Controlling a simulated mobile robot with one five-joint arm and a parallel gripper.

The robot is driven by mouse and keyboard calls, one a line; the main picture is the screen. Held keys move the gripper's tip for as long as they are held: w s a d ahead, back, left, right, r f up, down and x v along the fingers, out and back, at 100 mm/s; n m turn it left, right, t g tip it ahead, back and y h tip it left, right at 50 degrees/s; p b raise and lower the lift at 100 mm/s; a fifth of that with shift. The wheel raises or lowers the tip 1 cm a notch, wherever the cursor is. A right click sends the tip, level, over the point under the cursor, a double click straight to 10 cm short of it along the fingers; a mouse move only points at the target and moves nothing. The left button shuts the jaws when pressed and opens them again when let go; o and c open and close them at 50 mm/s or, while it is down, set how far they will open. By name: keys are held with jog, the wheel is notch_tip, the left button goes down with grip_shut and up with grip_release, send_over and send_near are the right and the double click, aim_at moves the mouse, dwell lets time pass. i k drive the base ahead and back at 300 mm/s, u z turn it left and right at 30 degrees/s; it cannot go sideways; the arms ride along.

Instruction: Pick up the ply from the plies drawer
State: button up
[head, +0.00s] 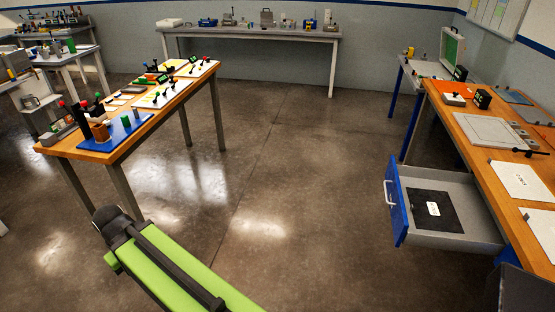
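The plies drawer (447,241) is pulled out from under the wooden workbench at the right; it has a blue front with a pale handle and a grey inside. A flat black square ply (424,224) lies on the drawer floor, towards the blue front. A small white label (433,209) with dark marks sits on the ply. My green and black arm reaches in from the bottom middle, well to the left of the drawer. I cannot make out my gripper's fingers in this view.
The wooden workbench (463,114) above the drawer carries a grey plate (484,132), white sheets (520,181) and small black blocks. Another wooden table (133,143) with tools stands at the left. The floor (270,170) between them is clear.

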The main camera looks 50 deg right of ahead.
aim_at(431, 210)
jog(key=z, duration=4.2)
jog(key=i, duration=0.1)
jog(key=u, duration=2.1)
jog(key=k, duration=0.65)
jog(key=z, duration=0.65)
jog(key=k, duration=0.85)
jog(key=u, duration=0.15)
jog(key=i, duration=0.95)
jog(key=z, duration=0.1)
